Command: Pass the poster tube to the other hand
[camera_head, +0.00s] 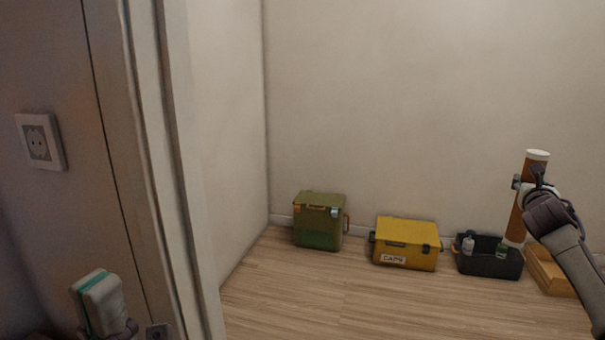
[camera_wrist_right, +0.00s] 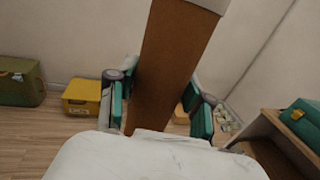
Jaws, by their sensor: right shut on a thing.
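The poster tube (camera_head: 516,226) is a brown cylinder with white end caps, held nearly upright and slightly tilted at the right of the head view. My right gripper (camera_head: 528,190) is shut around its upper middle part. In the right wrist view the tube (camera_wrist_right: 172,65) stands between the teal-padded fingers of my right gripper (camera_wrist_right: 160,105). My left gripper (camera_head: 110,308) shows only partly, as a white and teal part at the bottom left of the head view. It is far from the tube, and its fingers cannot be made out clearly.
A door frame (camera_head: 178,170) and a wall with a socket (camera_head: 38,142) stand close on the left. Along the back wall are a green box (camera_head: 319,222), a yellow box (camera_head: 405,243), a dark bin (camera_head: 490,264) with bottles and a wooden crate (camera_head: 552,274). The floor before them is clear.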

